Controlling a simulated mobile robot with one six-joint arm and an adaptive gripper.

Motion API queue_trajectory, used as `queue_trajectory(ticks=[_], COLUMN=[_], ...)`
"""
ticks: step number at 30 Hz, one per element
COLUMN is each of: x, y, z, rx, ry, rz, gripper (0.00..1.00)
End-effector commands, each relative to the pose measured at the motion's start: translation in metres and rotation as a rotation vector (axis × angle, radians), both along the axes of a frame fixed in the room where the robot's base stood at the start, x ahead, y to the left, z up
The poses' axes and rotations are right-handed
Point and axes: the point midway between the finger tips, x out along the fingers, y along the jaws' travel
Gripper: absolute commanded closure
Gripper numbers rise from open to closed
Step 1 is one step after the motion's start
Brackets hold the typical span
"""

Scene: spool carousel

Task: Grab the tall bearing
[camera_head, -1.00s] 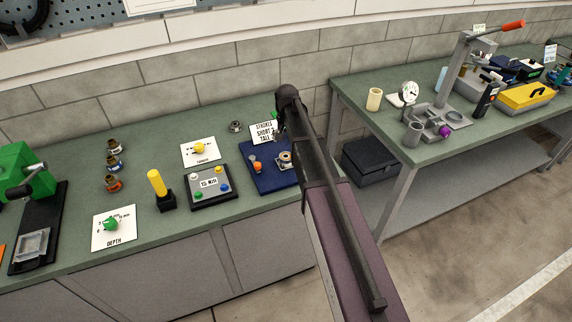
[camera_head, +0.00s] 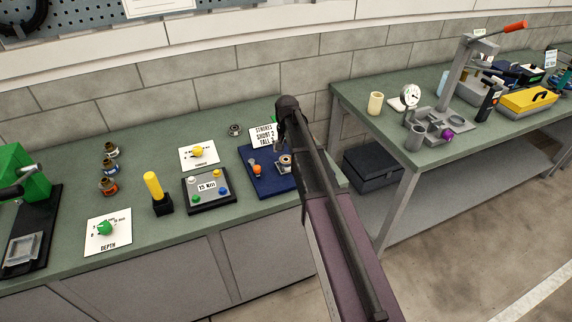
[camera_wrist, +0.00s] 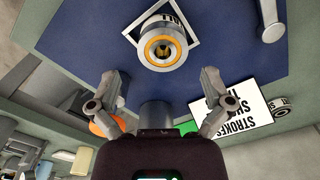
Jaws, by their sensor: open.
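A metallic bearing with an orange ring round its bore (camera_wrist: 162,47) stands in a white square outline on the blue mat (camera_wrist: 75,45). It also shows in the head view (camera_head: 286,161), partly beside my arm. I cannot tell its height for sure. My gripper (camera_wrist: 160,88) is open and empty, its two fingers spread apart. In the wrist view the bearing lies beyond the fingertips, centred between them and not touching. In the head view my gripper (camera_head: 281,141) is mostly hidden behind my arm, over the back of the mat.
A "strokes" sign (camera_head: 264,135) and a small grey ring (camera_head: 235,130) stand behind the mat. A grey button panel (camera_head: 209,189) and yellow post (camera_head: 154,187) stand further left. The right bench (camera_head: 352,92) is separate.

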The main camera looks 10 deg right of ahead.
Motion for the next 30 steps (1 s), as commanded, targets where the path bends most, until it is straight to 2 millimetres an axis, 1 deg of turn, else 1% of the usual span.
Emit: queue_trajectory(ticks=[8,21,25,30], x=[0.001,0.002,0.002,0.002], y=[0.001,0.002,0.002,0.002], z=[-0.013,-0.045,-0.051,-0.052], rx=[0.000,0.000,0.000,0.000], ry=[0.000,0.000,0.000,0.000], rz=[0.000,0.000,0.000,0.000], gripper=[0.00,0.00,0.00,0.00])
